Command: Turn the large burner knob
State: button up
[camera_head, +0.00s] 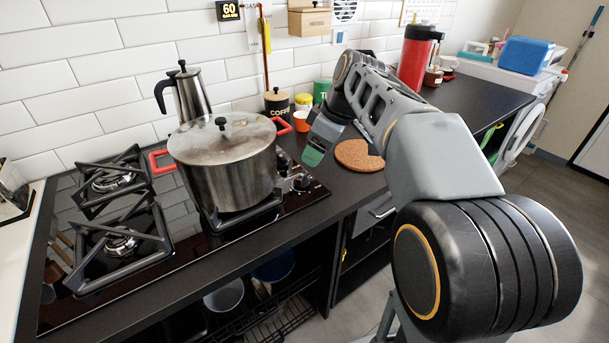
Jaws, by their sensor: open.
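The burner knobs (301,183) sit in a row at the right end of the black glass hob (190,262). They are small in view and partly hidden by the pot, so I cannot tell which one is the large burner knob. I cannot see any contact with a knob.
A steel lidded pot (222,170) with red handles stands on the right burner, close to the knobs. A moka pot (190,93) stands behind it. A cork mat (357,156) lies right of my gripper.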

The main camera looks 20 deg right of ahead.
aim_at(302, 175)
jog(key=b+x, duration=0.2)
jog(key=x, duration=0.6)
jog(key=shift+f, duration=0.35)
jog(key=shift+a, duration=0.1)
jog(key=shift+c, duration=0.3)
jog(key=c, duration=0.9)
jog(key=shift+m, duration=0.3)
jog(key=m+h, duration=0.1)
jog(key=m, duration=0.2)
jog(key=shift+a+r+t+p, duration=0.1)
jog(key=shift+t+p, duration=0.25)
jog(key=shift+t, duration=0.05)
jog(key=shift+m+h+p, duration=0.45)
jog(key=shift+m+h, duration=0.15)
jog(key=shift+m, duration=0.7)
jog(key=o, duration=1)
jog(key=shift+c, duration=0.2)
